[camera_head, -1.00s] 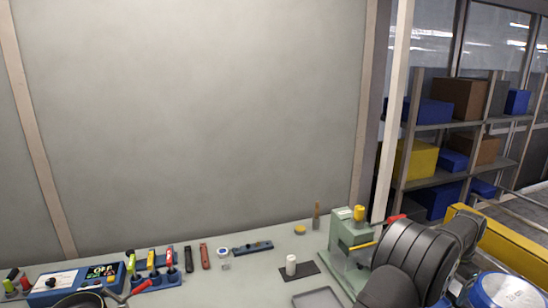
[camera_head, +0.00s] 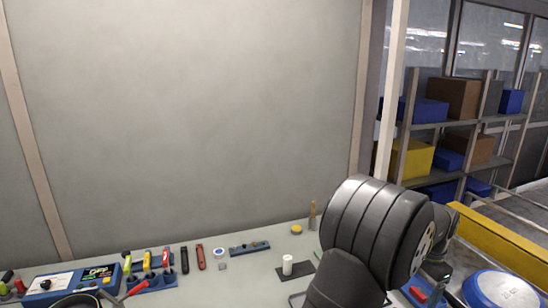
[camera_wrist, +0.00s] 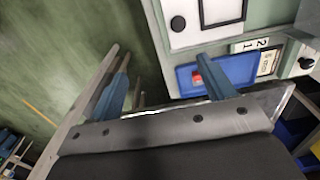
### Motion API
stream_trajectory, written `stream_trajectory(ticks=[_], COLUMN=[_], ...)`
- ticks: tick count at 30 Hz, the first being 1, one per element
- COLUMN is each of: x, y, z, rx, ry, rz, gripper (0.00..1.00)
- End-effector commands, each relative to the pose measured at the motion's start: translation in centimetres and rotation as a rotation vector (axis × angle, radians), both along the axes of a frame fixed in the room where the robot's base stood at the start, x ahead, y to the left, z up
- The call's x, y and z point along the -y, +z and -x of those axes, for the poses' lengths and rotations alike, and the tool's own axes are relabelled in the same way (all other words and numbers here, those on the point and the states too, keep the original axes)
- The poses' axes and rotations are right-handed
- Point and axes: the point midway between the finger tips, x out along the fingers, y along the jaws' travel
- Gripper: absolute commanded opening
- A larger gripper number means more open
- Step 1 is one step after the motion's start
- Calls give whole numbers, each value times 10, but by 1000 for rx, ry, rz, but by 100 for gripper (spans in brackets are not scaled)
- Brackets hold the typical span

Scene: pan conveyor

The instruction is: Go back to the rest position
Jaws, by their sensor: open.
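My gripper (camera_wrist: 163,64) shows in the wrist view with its two blue fingers spread apart and nothing between them. It faces a pale green machine front with a white panel (camera_wrist: 188,22) and a black knob. A blue panel (camera_wrist: 228,72) with a small red part sits behind the right finger. In the head view my dark arm stands at the lower right, and the gripper itself cannot be made out there.
The bench (camera_head: 220,288) holds a blue control box (camera_head: 72,283), several coloured-handled tools, a white cylinder (camera_head: 288,264) on a dark mat and a yellow disc (camera_head: 296,229). A blue round-rimmed container (camera_head: 500,290) and a yellow rail (camera_head: 500,238) are at right. Shelves (camera_head: 450,128) stand behind.

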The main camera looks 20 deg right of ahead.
Motion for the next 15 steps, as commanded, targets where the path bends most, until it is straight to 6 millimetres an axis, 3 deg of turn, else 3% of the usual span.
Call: stream_trajectory(ticks=[3,15], x=[-24,-30], y=[2,-41], z=[-3,-73], rx=[0,-1], ry=[1,3], rz=[-1,-2], gripper=[76,76])
